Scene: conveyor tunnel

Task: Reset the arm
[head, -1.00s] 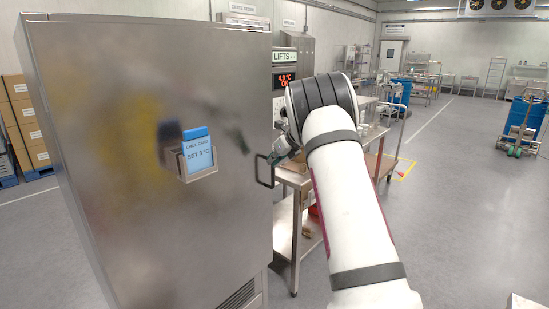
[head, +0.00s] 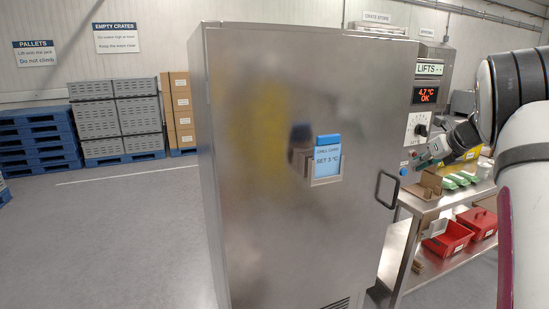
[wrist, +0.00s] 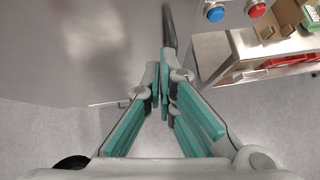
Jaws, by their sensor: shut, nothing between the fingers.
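My gripper (head: 418,163) is shut and empty, in front of the control panel at the right side of the steel cabinet (head: 265,240). In the wrist view my gripper (wrist: 164,82) shows its teal fingers meeting at the tips. The dark cabinet handle (head: 387,190) is below and left of the gripper in the head view. The handle (wrist: 168,28) also shows beyond the fingertips in the wrist view; nothing is held. My white arm fills the right edge of the head view.
A steel trolley (head: 425,205) with red bins (head: 450,238) stands at the right. Crates (head: 95,115) are far back left.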

